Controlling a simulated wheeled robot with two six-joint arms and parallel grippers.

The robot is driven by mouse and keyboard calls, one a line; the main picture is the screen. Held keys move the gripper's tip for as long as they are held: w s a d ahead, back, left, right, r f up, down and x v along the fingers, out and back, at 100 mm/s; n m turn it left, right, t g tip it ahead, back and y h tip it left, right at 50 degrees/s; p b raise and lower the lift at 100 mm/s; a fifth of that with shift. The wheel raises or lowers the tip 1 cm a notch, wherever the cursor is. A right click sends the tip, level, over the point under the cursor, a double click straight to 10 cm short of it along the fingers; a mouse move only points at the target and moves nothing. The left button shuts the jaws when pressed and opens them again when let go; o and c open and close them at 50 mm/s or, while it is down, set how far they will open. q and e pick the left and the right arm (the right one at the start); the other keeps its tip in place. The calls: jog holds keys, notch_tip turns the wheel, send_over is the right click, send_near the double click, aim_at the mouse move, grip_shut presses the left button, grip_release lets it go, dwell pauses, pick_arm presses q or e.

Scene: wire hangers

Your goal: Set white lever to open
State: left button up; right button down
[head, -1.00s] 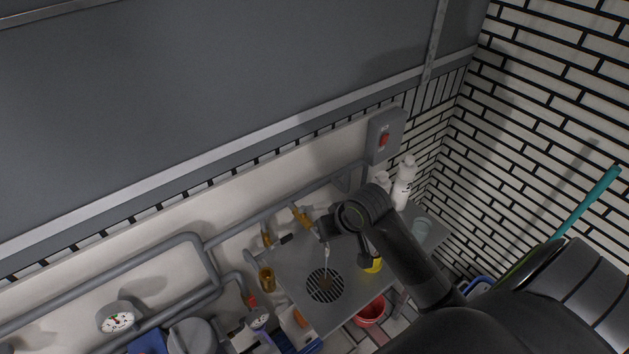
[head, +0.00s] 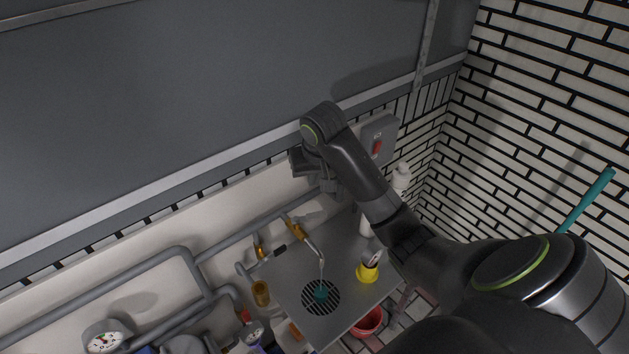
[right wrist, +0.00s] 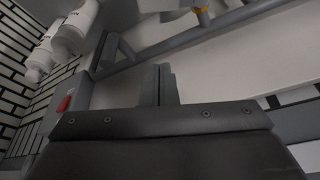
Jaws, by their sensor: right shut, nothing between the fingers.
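I cannot make out a white lever in either view. My right gripper (head: 329,186) is in front of the wall, above the grey pipe and left of the grey switch box (head: 380,128) with its red switch (head: 377,146). In the right wrist view its fingers (right wrist: 158,84) are together with nothing between them. The red switch (right wrist: 64,104) also shows at the left there, apart from the fingers. The gripper and forearm cover part of the wall and pipe in the head view. My left gripper is in neither view.
Grey pipes (head: 185,252) run along the wall below the gripper. White bottles (head: 401,177) stand right of my forearm. A yellow-based item (head: 367,273) and a red bucket (head: 368,321) are lower.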

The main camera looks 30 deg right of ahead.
aim_at(309, 217)
notch_tip(309, 217, down, 8)
jog(key=s+b, duration=0.1)
jog(key=b, duration=0.3)
jog(key=shift+s+a+r, duration=0.15)
jog(key=shift+a+r, duration=0.05)
jog(key=shift+a, duration=0.05)
dwell(0.4)
